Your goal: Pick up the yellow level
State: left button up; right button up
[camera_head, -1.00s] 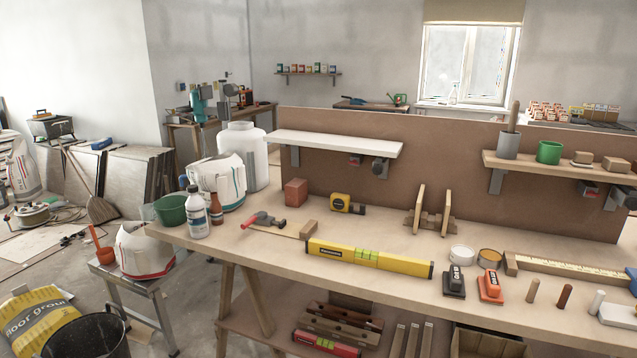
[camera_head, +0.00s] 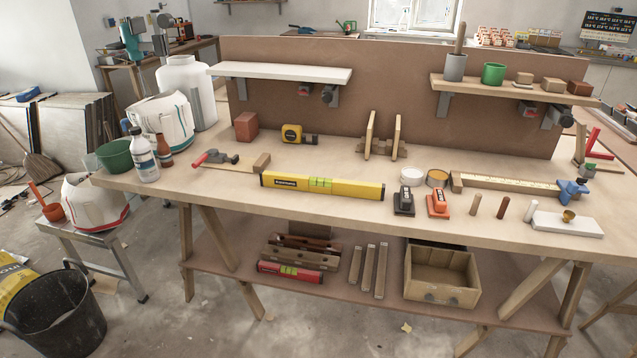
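The yellow level (camera_head: 345,187) lies flat near the front edge of the wooden workbench (camera_head: 300,213), left of its middle. It has a black label on its left part and green vials near its centre. Nothing covers it. Neither of my grippers is in view.
A red-handled tool and a wood block (camera_head: 262,162) lie behind the level's left end. Black (camera_head: 404,203) and orange (camera_head: 437,204) tools stand just right of it. A yellow tape measure (camera_head: 292,134) is behind. A lower shelf holds a red level (camera_head: 290,272) and an open wooden drawer (camera_head: 443,276).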

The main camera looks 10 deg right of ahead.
aim_at(272, 179)
jog(key=u, duration=1.3)
jog(key=i, duration=2.25)
jog(key=z, duration=1.4)
